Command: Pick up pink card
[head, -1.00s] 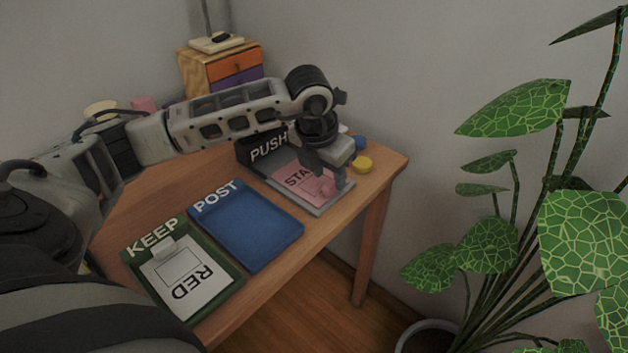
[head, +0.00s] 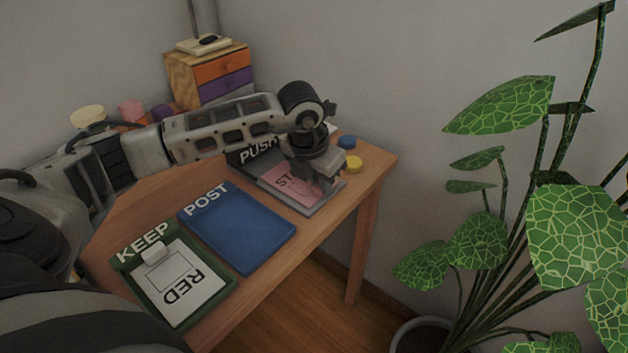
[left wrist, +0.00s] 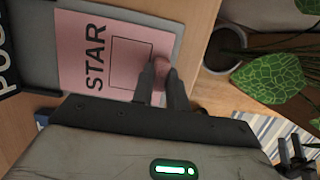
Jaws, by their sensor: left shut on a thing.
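My left gripper (head: 323,186) is over the near right end of the card. Its fingers (left wrist: 161,82) are shut on the card's pink tab. No gap between card and tray is clear.
A blue POST tray (head: 240,230) and a green KEEP tray (head: 222,292) holding a white RED card (head: 180,285) are nearer on the wooden table (head: 150,205). Yellow (head: 353,164) and blue (head: 346,142) discs lie beside the gripper. A small drawer box (head: 205,70) stands behind.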

